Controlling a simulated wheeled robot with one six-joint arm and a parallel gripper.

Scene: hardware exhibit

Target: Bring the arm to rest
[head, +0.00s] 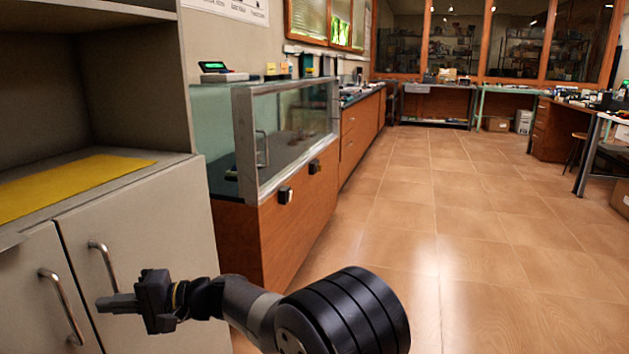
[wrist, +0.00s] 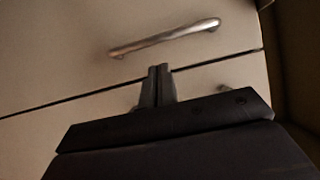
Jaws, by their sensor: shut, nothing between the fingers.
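My gripper (head: 112,303) is at the lower left of the head view, at the end of my arm, which reaches left from the bottom middle. Its fingers are shut and empty. In the wrist view the two fingertips (wrist: 159,70) lie together, pointing at the pale cabinet doors. A metal bar handle (wrist: 165,38) shows just beyond them. I cannot tell whether the fingertips touch the cabinet; no grip on the handle shows.
The grey cabinet (head: 150,225) with two door handles stands close at left, a yellow mat (head: 70,183) on its shelf. A glass display case (head: 290,130) on a wooden base stands beyond it. The tiled floor (head: 450,220) at right is clear. Workbenches line the back.

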